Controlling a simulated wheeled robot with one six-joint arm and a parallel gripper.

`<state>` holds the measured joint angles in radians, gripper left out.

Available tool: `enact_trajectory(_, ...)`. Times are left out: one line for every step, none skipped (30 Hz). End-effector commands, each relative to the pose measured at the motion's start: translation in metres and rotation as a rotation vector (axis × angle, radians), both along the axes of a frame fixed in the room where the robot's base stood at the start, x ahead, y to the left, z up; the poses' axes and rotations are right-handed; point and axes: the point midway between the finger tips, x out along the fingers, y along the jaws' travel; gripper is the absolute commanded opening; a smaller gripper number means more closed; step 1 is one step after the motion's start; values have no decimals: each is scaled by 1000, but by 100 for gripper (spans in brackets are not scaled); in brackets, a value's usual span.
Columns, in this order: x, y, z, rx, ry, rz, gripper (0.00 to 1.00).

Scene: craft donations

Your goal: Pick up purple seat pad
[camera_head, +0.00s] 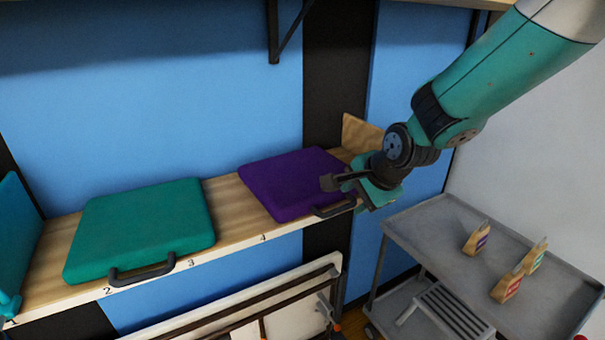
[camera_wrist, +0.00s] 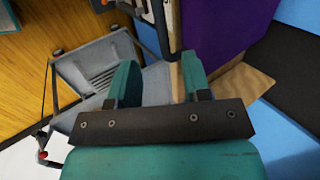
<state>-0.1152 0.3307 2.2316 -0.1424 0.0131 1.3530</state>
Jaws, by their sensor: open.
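The purple seat pad (camera_head: 290,182) lies flat on a wooden shelf (camera_head: 236,208), with its dark handle (camera_head: 333,211) at the front edge. It also shows at the upper right of the wrist view (camera_wrist: 218,28). My gripper (camera_head: 338,182) is at the pad's right front side, near the handle, and hides part of that corner. In the wrist view my gripper's two green fingers (camera_wrist: 160,82) are apart, with nothing held between them. I cannot tell whether a finger touches the pad.
A green seat pad (camera_head: 140,228) lies left on the same shelf, and a teal item (camera_head: 15,235) stands at the far left. A wooden board (camera_head: 361,137) stands behind the gripper. A grey cart (camera_head: 420,222) with small labelled wooden pieces is at the lower right. A black bracket (camera_head: 286,32) hangs above.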

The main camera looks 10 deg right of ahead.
Motion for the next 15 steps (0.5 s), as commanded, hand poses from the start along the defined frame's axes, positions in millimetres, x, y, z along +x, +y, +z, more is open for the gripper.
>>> enact_trajectory(3, 1, -4, 0, 3, 1, 44)
enact_trajectory(5, 2, -7, 0, 2, 1, 44)
enact_trajectory(6, 3, -10, 0, 3, 1, 44)
enact_trajectory(7, 3, -12, 0, 2, 1, 44)
enact_trajectory(8, 3, -13, -1, 1, 1, 44)
enact_trajectory(9, 4, -14, -1, 0, 1, 44)
enact_trajectory(10, 4, -15, -1, 0, 1, 44)
enact_trajectory(11, 4, -16, 0, 0, 1, 44)
enact_trajectory(12, 4, -17, 0, 1, 1, 44)
enact_trajectory(14, 5, -19, 0, 2, 1, 44)
enact_trajectory(16, 5, -21, -1, 3, 1, 44)
enact_trajectory(19, 5, -24, -1, 4, 1, 44)
enact_trajectory(21, 6, -27, -2, 5, 1, 44)
enact_trajectory(24, 6, -30, -1, 4, 1, 44)
enact_trajectory(27, 7, -34, -1, 4, 1, 44)
